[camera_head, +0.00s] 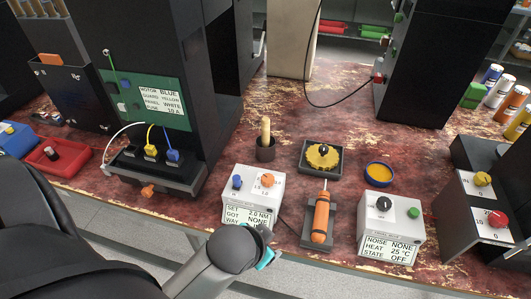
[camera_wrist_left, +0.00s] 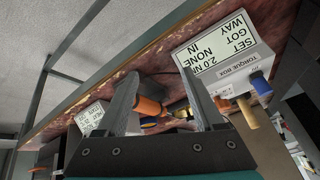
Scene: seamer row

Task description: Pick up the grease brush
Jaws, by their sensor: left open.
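What looks like the grease brush (camera_head: 265,130) stands with its pale wooden handle up in a dark cup (camera_head: 265,152) behind the torque box; its lower end is hidden in the cup. A similar tan handle (camera_wrist_left: 247,112) shows beside the torque box in the left wrist view. My left gripper (camera_head: 266,258) is at the front table edge, in front of the torque box and apart from the brush; the arm hides most of it. In the left wrist view the fingers of my left gripper (camera_wrist_left: 160,78) are spread with nothing held between them. My right gripper is not in view.
The torque box (camera_head: 252,188) stands between my left gripper and the cup. An orange-handled tool (camera_head: 321,215) lies in a dark holder to its right.

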